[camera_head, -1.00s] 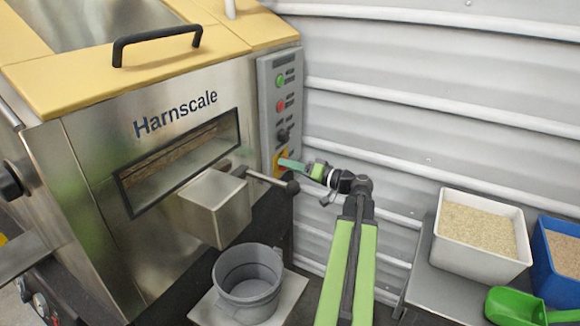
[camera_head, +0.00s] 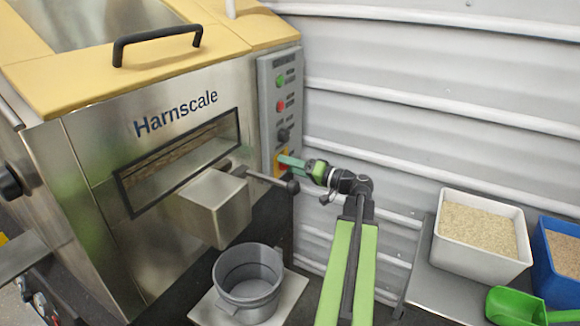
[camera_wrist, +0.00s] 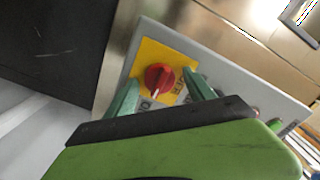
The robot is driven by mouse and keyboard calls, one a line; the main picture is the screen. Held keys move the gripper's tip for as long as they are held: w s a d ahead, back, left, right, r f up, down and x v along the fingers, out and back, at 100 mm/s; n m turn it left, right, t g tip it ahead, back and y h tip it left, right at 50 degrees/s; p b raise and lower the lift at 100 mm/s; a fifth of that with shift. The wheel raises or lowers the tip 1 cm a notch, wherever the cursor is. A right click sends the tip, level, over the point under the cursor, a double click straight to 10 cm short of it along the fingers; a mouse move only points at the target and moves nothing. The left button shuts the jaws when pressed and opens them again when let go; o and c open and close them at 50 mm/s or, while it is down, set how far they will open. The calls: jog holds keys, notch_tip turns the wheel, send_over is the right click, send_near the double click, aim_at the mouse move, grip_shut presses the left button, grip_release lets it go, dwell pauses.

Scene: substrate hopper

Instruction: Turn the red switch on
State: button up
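The red switch (camera_wrist: 158,79) is a round red knob with a pale mark on its lower side. It sits on a yellow plate (camera_wrist: 146,55) on the grey control panel (camera_head: 266,100) of the Harnscale machine. My gripper (camera_wrist: 160,76) is open, with one green finger on either side of the knob in the wrist view. Whether the fingers touch it I cannot tell. In the head view, my gripper (camera_head: 281,160) is at the yellow plate and covers most of the knob. The lettering by the knob is partly hidden and hard to read.
A green button (camera_head: 280,81), a red button (camera_head: 281,105) and a black knob (camera_head: 283,135) sit above on the panel. A dark handle (camera_head: 270,181) sticks out below my gripper. A grey bucket (camera_head: 248,280) stands beneath the spout. A white bin (camera_head: 478,265) stands at right.

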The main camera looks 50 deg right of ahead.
jog(key=v, duration=1.7)
jog(key=shift+s, duration=0.2)
